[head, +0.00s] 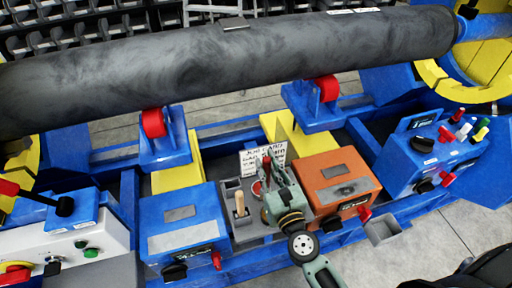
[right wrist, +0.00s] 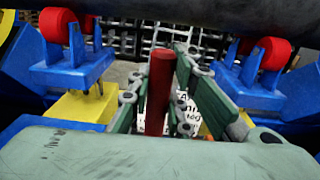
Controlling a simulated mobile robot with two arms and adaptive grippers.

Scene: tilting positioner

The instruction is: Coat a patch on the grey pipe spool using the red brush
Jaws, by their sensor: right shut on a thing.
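The grey pipe spool (head: 200,65) lies across the top of the head view, smudged dark grey. Its underside also shows along the top of the right wrist view (right wrist: 225,15). My right gripper (head: 269,172) is below the pipe, above the grey holder, and apart from the pipe. It is shut on the red brush (right wrist: 160,90), whose red handle stands nearly upright between the fingers. The brush's lower end is hidden, so I cannot tell whether it still sits in the holder. My left gripper is not in view.
A grey holder (head: 229,187) with a wooden-handled tool (head: 240,205) stands between a blue box (head: 182,222) and an orange box (head: 335,180). A written card (head: 262,157) stands behind. Red rollers (head: 327,88) sit under the pipe. A blue control box (head: 425,155) is at right.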

